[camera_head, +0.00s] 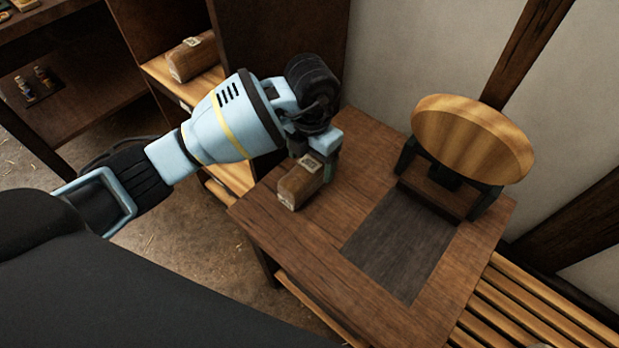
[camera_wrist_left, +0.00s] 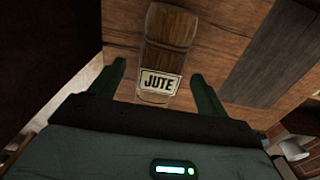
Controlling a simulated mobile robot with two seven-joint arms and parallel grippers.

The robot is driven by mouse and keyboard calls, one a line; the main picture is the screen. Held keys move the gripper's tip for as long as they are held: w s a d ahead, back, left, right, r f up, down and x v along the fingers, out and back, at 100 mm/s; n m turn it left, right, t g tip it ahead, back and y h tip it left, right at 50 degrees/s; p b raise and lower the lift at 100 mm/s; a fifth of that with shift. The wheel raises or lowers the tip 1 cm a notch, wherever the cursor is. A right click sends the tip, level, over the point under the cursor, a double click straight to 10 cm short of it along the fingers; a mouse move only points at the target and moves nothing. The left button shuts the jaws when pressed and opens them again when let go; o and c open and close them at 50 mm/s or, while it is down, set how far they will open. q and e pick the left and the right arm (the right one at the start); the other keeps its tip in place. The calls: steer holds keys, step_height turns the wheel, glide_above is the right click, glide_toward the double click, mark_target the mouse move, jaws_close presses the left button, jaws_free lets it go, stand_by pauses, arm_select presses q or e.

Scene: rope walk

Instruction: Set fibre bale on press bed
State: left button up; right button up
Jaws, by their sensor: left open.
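A brown fibre bale (camera_head: 298,186) with a pale label lies on the left part of the wooden table. In the left wrist view the bale (camera_wrist_left: 170,32) reads JUTE. My left gripper (camera_head: 322,165) is over the bale's far end. Its fingers (camera_wrist_left: 160,82) are open, one on either side of the labelled end, with gaps visible on both sides. A dark flat panel (camera_head: 400,250), which looks like the press bed, is set in the table right of the bale, in front of a press with a round wooden disc (camera_head: 472,138). My right gripper is not in view.
A similar bale (camera_head: 192,56) sits on a shelf left of the table (camera_head: 310,262). The tabletop between the nearer bale and the dark panel is clear. A slatted bench (camera_head: 530,305) stands at the lower right, and a wall rises behind the press.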

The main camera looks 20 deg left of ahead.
mark_target(309, 173)
arm_select(q)
steer(key=shift+s+f, duration=0.1)
steer(key=shift+f, duration=0.2)
step_height(309, 173, down, 4)
steer(key=shift+s+a+f+b, duration=0.1)
steer(key=shift+s+f+b, duration=0.05)
steer(key=shift+f+b, duration=0.15)
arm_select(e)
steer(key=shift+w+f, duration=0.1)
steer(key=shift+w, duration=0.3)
arm_select(q)
steer(key=shift+c, duration=0.2)
steer(key=shift+r, duration=0.1)
steer(key=c, duration=1.2)
